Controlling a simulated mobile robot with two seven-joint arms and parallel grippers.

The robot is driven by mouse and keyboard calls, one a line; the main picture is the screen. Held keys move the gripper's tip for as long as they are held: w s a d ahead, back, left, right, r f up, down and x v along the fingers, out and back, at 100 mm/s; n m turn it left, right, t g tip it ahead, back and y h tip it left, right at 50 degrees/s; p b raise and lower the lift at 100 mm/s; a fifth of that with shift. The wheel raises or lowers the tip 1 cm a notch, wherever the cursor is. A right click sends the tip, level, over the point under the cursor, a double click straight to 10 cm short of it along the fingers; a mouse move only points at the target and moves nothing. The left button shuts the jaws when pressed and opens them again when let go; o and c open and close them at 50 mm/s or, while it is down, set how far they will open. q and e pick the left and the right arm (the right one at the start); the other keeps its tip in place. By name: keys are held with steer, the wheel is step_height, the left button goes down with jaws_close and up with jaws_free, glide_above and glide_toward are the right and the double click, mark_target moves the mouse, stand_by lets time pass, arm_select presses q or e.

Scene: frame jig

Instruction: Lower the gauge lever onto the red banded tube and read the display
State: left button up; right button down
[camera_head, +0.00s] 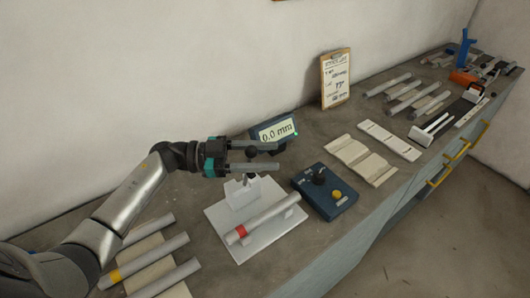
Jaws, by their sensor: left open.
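The red banded tube (263,219) lies across a white jig plate (246,248) in the middle of the bench. Its red band is at the near left end. The gauge stand (240,194) rises from the plate behind the tube; a dark round knob (251,152) shows by my fingers, probably on the gauge lever, which is mostly hidden. The display (274,131) behind reads 0.0 mm, with a green light. My left gripper (276,157) is open, its two grey fingers above the stand and on either side of the knob. My right gripper is not in view.
A blue control box (325,191) with a black knob and yellow button stands right of the plate. Several tubes lie at front left (156,257) and far right (404,97). Pale slotted boards (361,160) lie between, near a clipboard (335,78) against the wall.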

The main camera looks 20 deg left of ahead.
arm_select(q)
steer(key=c, duration=0.7)
steer(key=shift+w, duration=0.1)
jaws_close()
steer(key=shift+r, duration=0.1)
